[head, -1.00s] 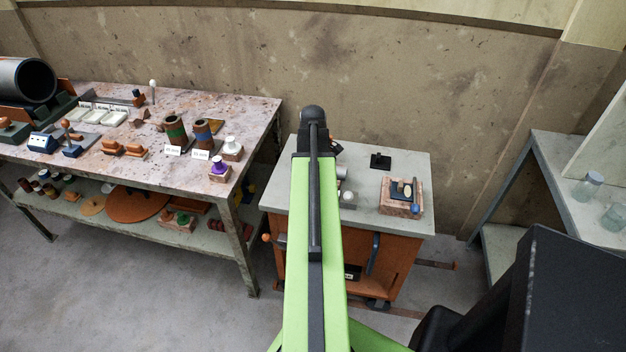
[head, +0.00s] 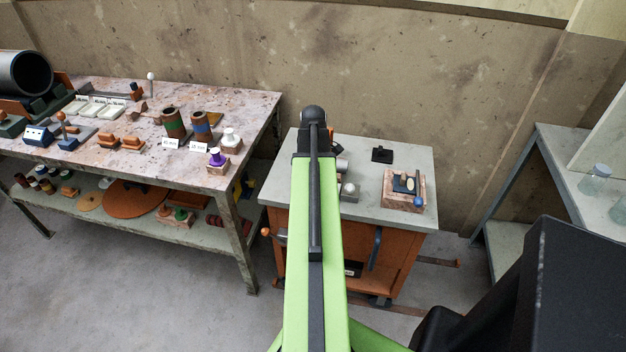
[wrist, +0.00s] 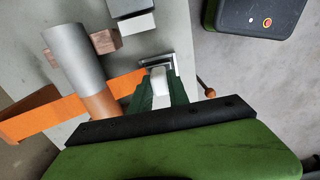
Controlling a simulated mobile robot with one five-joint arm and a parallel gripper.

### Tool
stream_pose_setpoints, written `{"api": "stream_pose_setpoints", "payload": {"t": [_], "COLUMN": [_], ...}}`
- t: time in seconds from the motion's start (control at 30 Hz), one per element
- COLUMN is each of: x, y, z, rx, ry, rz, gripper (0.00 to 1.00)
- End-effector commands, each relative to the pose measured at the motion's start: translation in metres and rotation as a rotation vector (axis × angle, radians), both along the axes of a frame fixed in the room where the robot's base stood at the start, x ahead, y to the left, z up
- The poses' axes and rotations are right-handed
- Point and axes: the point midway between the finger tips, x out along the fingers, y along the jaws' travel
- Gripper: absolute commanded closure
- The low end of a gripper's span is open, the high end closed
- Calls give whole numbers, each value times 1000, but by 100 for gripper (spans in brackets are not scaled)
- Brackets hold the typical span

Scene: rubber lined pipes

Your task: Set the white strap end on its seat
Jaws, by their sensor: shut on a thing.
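In the wrist view my gripper (wrist: 158,92) has green fingers closed on a narrow white piece, which I take to be the white strap end (wrist: 160,86). Its far end lies at a small metal-framed part (wrist: 157,62) with a dark inside, possibly the seat. I cannot tell whether the two touch. In the head view my own arm hides the gripper, the strap end and that part.
A grey cylinder (wrist: 74,55) and an orange band (wrist: 30,118) lie left of my gripper. A grey block with a white end (wrist: 134,20) is beyond. The grey-topped orange cart (head: 415,160) carries a wooden block (head: 404,203). A cluttered bench (head: 250,105) stands left.

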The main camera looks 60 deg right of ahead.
Motion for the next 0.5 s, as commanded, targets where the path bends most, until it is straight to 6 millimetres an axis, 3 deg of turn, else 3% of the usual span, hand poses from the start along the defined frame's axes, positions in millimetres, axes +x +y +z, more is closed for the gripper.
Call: {"api": "stream_pose_setpoints", "payload": {"t": [0.43, 0.47, 0.5], "x": [0, 0, 1], "y": [0, 0, 1], "z": [-8, -7, -7], "rx": [0, 0, 0], "ry": [0, 0, 0], "rz": [0, 0, 1], "gripper": [100, 75, 70]}}
